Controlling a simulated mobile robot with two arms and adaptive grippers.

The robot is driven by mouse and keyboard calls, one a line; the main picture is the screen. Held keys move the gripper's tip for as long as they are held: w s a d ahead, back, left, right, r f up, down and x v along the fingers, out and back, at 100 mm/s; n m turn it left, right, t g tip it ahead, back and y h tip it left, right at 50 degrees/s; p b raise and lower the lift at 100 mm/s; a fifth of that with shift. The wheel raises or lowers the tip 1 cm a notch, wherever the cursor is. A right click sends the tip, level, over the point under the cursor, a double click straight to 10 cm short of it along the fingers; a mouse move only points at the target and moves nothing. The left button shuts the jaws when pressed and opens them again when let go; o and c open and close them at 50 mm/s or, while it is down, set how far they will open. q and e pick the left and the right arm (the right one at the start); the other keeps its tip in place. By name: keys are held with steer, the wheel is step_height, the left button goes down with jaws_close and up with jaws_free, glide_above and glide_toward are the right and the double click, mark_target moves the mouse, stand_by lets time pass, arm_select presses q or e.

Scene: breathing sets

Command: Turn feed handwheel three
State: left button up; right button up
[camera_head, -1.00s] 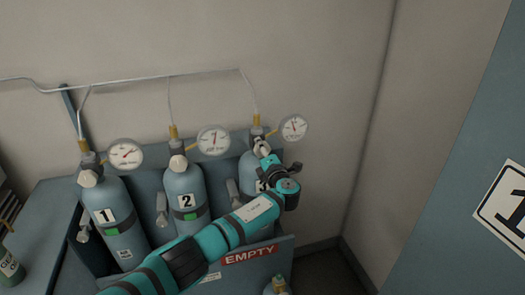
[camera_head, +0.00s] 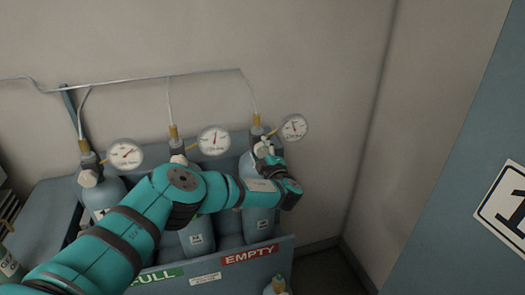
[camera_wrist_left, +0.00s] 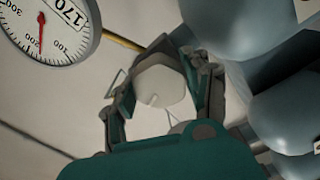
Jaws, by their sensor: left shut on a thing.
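Feed handwheel three (camera_wrist_left: 163,86) is a pale, faceted knob that sits between the fingers of my left gripper in the left wrist view. My left gripper (camera_head: 266,150) is shut on it at the top of the third cylinder (camera_head: 258,222). In the head view the gripper and wrist hide most of this handwheel and the cylinder's number. The third gauge (camera_head: 294,128) stands just right of the gripper; a large gauge dial (camera_wrist_left: 47,30) also shows in the left wrist view. My right gripper is not in view.
Cylinder one (camera_head: 104,196) and cylinder two (camera_head: 196,236) stand left in the same rack, partly behind my left arm. The rack front bears an EMPTY label (camera_head: 250,254). A blue panel (camera_head: 455,170) stands at the right. Another cylinder top (camera_head: 277,285) shows below the rack.

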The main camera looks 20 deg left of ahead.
arm_select(q)
steer(key=shift+r+m, duration=0.15)
steer(key=shift+m, duration=0.75)
steer(key=o, duration=1.2)
steer(key=v, duration=1.2)
